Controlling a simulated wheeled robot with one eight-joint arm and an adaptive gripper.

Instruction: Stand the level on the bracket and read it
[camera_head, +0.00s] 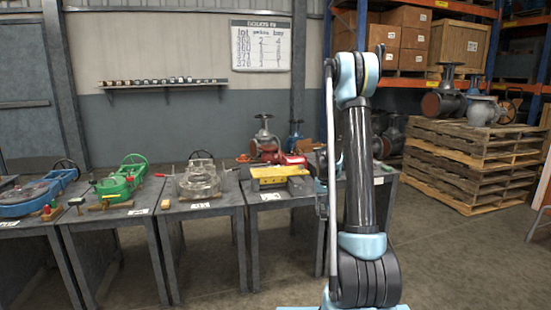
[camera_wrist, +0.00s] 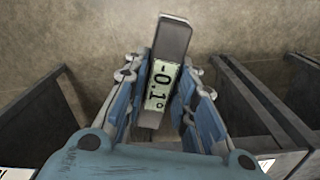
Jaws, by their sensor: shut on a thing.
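The level is a grey bar (camera_wrist: 174,42) with a pale display that reads -0.1°. It shows in the wrist view, leaning a little from upright in the picture. My gripper (camera_wrist: 162,90) has its blue fingers on both sides of it and is shut on it. Bare floor shows behind the level, so it appears held clear of any surface. In the head view my arm hides most of my gripper, and I cannot make out the level there. I cannot tell which thing is the bracket.
Stacked pallets (camera_head: 470,160) hold valves at right. In the wrist view, dark table frames (camera_wrist: 250,100) flank open floor.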

